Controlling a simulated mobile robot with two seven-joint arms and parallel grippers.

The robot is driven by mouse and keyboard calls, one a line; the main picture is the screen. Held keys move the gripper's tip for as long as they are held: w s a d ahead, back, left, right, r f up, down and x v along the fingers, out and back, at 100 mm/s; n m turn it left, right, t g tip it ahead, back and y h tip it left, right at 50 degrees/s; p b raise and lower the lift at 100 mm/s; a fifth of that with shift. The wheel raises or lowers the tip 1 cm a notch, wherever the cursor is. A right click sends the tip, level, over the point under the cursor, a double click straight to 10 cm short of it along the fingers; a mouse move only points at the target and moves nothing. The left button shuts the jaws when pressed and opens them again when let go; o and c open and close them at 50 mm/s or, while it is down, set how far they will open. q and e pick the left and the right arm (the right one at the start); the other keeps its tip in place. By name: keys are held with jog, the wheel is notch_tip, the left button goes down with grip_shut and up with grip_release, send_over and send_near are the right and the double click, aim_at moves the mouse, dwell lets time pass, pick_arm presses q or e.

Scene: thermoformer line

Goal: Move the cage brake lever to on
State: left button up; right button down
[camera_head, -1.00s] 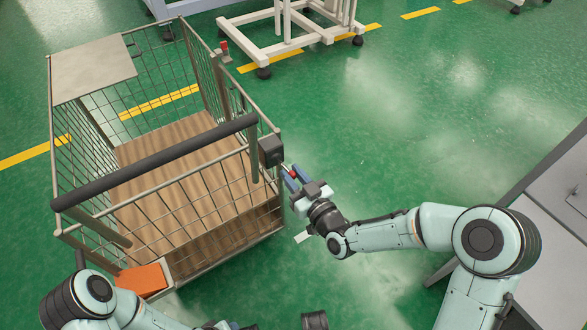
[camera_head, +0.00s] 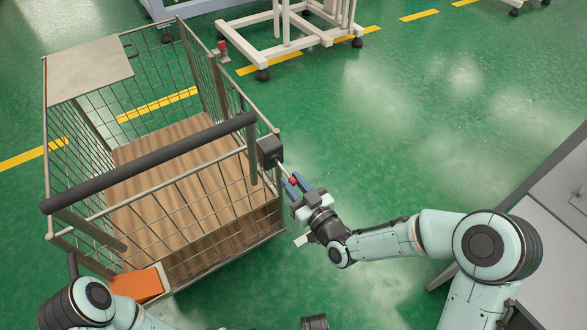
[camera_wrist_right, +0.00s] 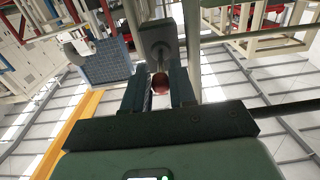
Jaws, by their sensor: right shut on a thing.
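The wire cage (camera_head: 190,195) stands at the left with a wooden floor and a black push handle (camera_head: 150,163). A dark brake box (camera_head: 269,152) sits on its right corner post. The brake lever (camera_head: 282,167) is a thin rod sloping from this box down to the right, ending in a red knob (camera_head: 293,181). My right gripper (camera_head: 295,185) is shut on the knob. In the right wrist view the red knob (camera_wrist_right: 160,84) sits between the fingers, below the grey box (camera_wrist_right: 158,42). Only a sliver of my left gripper shows at the bottom edge.
An orange block (camera_head: 137,284) is at the cage's near left. A cream wheeled frame (camera_head: 290,40) stands behind, and a grey bench (camera_head: 545,215) is at the right. Green floor between them is clear.

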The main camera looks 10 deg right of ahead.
jog(key=shift+f, duration=0.15)
jog(key=shift+w+a+f+b, duration=0.1)
jog(key=shift+w+f+b, duration=0.05)
jog(key=shift+f+b, duration=0.5)
jog(key=shift+w+f+b, duration=0.1)
jog(key=shift+f+b, duration=0.45)
jog(key=shift+b, duration=0.05)
jog(key=shift+f, duration=0.1)
jog(key=shift+w+a+f+b, duration=0.15)
jog(key=shift+w+f+b, duration=0.25)
jog(key=shift+f+b, duration=0.3)
jog(key=c, duration=0.8)
grip_release()
jog(key=shift+r, duration=0.1)
